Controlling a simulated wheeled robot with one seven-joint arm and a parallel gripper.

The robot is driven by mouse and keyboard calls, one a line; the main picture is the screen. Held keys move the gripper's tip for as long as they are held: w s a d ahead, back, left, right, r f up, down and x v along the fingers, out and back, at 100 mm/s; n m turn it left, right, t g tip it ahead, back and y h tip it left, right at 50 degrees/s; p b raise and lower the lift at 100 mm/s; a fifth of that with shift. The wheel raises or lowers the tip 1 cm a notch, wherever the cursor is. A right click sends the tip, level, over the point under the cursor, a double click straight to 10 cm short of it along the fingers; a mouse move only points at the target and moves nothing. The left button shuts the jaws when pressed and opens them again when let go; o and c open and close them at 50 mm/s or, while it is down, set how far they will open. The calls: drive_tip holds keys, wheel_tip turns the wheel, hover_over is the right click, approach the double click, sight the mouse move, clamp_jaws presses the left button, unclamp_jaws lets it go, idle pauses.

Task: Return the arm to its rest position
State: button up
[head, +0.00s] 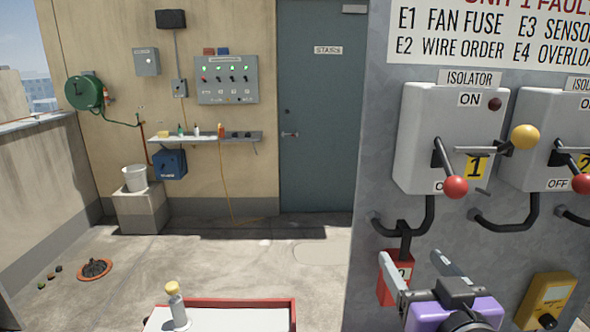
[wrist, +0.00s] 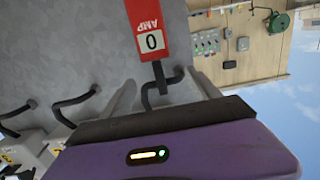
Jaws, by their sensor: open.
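My gripper (head: 412,262) is open and empty at the lower right of the head view, in front of the grey metal panel. Its two grey fingers stand apart above a purple wrist body. In the wrist view my gripper (wrist: 163,92) has one finger on each side of a black bent pipe. A red meter (head: 394,289) marked AMP hangs on this pipe, partly behind the left finger in the head view. In the wrist view the red meter (wrist: 148,28) reads 0 and lies beyond the fingertips. I cannot tell the exact gap between them.
Isolator box 1 (head: 420,118), with a red-knobbed lever (head: 455,187) and yellow knob (head: 525,137), juts out above my gripper. A yellow meter (head: 549,297) is at lower right. A red-rimmed tray (head: 240,318) is at lower middle. Open floor (head: 230,258) lies left.

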drive_tip(key=s+f, duration=0.7)
drive_tip(key=s, duration=0.5)
drive_tip(key=s+f+g, duration=0.1)
drive_tip(key=s+f, duration=0.6)
drive_tip(key=s, duration=0.6)
drive_tip(key=s+f+g, duration=0.1)
drive_tip(key=s+f, duration=0.5)
drive_tip(key=s, duration=0.6)
drive_tip(key=shift+s+f, duration=0.3)
drive_tip(key=shift+f, duration=0.1)
